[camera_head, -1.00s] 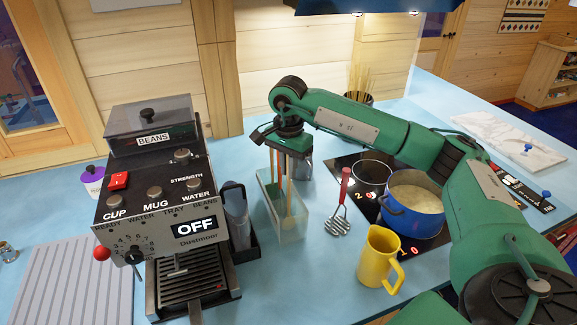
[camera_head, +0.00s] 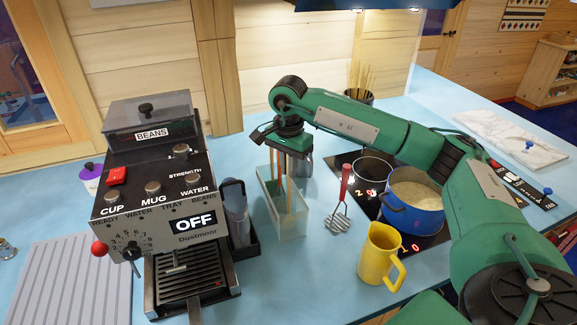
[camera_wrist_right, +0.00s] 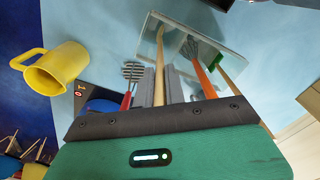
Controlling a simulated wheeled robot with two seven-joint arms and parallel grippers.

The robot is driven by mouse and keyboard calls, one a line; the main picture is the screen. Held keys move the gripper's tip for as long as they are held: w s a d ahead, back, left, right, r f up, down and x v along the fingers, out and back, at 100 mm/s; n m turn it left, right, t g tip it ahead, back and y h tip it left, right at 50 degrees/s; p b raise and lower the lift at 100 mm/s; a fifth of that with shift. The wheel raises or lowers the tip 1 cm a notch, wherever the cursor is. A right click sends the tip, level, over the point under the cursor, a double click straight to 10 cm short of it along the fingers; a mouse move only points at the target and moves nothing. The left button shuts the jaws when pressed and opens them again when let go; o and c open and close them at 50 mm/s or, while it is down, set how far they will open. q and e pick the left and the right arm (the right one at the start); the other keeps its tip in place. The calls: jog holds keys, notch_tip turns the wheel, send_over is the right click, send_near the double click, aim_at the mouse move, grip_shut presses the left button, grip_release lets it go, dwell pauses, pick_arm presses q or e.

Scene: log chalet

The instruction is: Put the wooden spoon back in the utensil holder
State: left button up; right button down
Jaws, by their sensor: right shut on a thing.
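The utensil holder (camera_head: 291,222) is a clear, open-topped box on the blue counter, right of the coffee machine. My right gripper (camera_head: 297,165) is above its far part, pointing down. In the right wrist view, its two grey fingers (camera_wrist_right: 159,85) are shut on the wooden spoon (camera_wrist_right: 160,62), a pale wooden shaft. The spoon's far end overlaps the holder (camera_wrist_right: 204,36) in that view; how deep it sits is unclear. An orange-handled utensil (camera_wrist_right: 203,79) and another pale wooden handle (camera_wrist_right: 234,81) stand beside it, with a bit of green. My left gripper is not in view.
A red-handled masher (camera_head: 343,190) lies just right of the holder. A yellow jug (camera_head: 378,254) and a blue pot (camera_head: 413,212) on the black hob stand further right. The coffee machine (camera_head: 160,190) is close on the left. A holder of thin sticks (camera_head: 360,90) stands behind.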

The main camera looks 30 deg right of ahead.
jog(key=c, duration=1.4)
grip_release()
jog(key=shift+r, duration=0.15)
jog(key=shift+r+p, duration=2.1)
jog(key=shift+r, duration=2.05)
